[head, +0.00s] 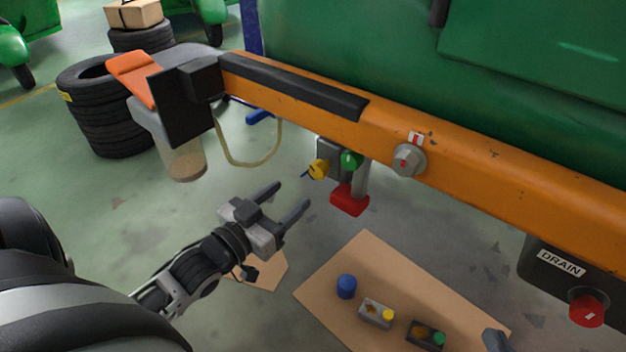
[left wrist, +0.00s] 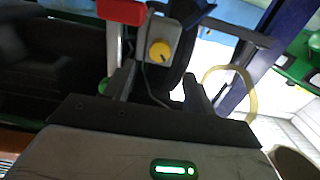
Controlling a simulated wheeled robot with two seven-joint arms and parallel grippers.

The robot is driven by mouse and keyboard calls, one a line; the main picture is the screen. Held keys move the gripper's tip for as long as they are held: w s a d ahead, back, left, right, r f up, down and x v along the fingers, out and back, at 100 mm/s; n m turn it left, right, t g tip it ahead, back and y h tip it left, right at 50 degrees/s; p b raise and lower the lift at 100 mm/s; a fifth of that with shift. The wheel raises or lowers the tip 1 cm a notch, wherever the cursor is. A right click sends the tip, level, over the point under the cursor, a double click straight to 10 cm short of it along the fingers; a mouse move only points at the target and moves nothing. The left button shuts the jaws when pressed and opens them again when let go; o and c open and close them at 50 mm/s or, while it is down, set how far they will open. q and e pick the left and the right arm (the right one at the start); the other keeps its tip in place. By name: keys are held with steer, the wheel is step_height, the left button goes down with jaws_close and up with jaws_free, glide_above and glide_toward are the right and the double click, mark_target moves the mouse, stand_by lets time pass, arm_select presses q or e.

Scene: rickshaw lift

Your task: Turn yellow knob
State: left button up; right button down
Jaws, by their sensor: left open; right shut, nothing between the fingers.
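The yellow knob (head: 319,169) is on a small grey box (head: 331,152) hanging under the orange beam, beside a green knob (head: 350,159) and above a red block (head: 350,200). My left gripper (head: 292,195) is open and empty, below and left of the knob and apart from it. In the left wrist view, the yellow knob (left wrist: 159,52) shows ahead, between the lines of the two spread fingers (left wrist: 160,88), and the red block (left wrist: 122,12) is at the top. Only a tip of my right gripper (head: 495,340) shows at the bottom right, shut and empty.
The orange beam (head: 480,150) runs across with a grey dial (head: 408,160). A red DRAIN knob (head: 587,308) is at right. A cardboard sheet (head: 335,285) with small parts lies on the floor. A hose (head: 250,163) loops left of the knob. Tyres (head: 105,110) stand far left.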

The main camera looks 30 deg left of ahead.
mark_target(315, 174)
arm_select(q)
steer(key=w, duration=0.3)
steer(key=w+b, duration=0.1)
steer(key=w, duration=0.1)
steer(key=w+b, duration=0.1)
steer(key=w, duration=0.2)
steer(key=shift+w+d, duration=0.3)
steer(key=shift+d, duration=0.05)
arm_select(e)
steer(key=shift+w+a+r+m+t+y, duration=0.1)
steer(key=shift+a+r+m+t+y, duration=0.2)
steer(key=shift+a+m+y, duration=0.15)
steer(key=shift+r, duration=0.1)
